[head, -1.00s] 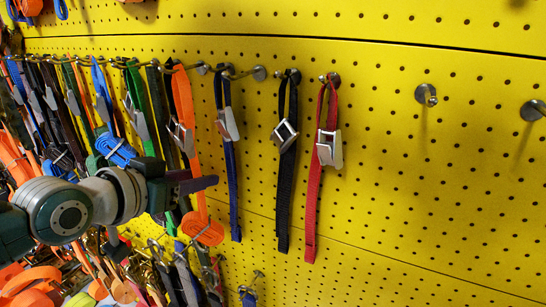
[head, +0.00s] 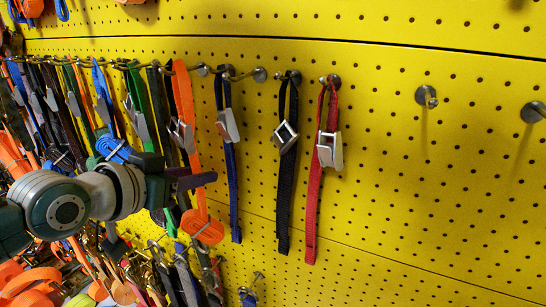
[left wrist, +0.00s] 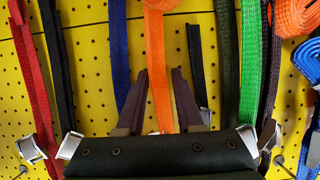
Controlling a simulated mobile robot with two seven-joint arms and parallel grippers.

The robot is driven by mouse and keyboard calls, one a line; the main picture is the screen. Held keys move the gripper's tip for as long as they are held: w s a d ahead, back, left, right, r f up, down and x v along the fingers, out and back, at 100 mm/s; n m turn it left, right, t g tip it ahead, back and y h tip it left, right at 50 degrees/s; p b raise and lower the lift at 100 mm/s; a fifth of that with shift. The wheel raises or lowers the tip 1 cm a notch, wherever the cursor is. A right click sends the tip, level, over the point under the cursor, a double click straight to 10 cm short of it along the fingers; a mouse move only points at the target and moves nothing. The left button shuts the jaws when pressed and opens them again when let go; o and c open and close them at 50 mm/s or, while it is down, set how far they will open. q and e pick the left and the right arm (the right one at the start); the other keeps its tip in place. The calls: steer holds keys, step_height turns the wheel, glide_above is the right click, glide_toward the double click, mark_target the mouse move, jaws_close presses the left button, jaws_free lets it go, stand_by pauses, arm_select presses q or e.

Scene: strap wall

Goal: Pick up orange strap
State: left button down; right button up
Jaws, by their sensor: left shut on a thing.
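The orange strap (head: 184,100) hangs against the yellow pegboard, with a metal buckle partway down and a coiled end (head: 203,228) at the bottom. My left gripper (head: 203,180) reaches in from the left and is shut on the orange strap, below the buckle and above the coil. In the left wrist view, which shows the wall turned over, the strap (left wrist: 158,50) runs between the two fingers of my left gripper (left wrist: 160,72). The gripper body hides its lower part there. My right gripper is not in view.
A blue strap (head: 231,170), a black strap (head: 286,180) and a red strap (head: 313,200) hang to the right. Several straps crowd close on the left, including a green one (head: 136,90). An empty peg (head: 427,97) and bare yellow board (head: 440,190) are further right.

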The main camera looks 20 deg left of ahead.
arm_select(q)
steer(key=s+r+b, duration=0.1)
steer(key=s, duration=0.8)
steer(key=s+a+r+b, duration=0.1)
steer(key=s, duration=0.8)
steer(key=shift+a+r+b, duration=0.25)
steer(key=shift+r+b, duration=0.05)
steer(key=shift+r, duration=0.05)
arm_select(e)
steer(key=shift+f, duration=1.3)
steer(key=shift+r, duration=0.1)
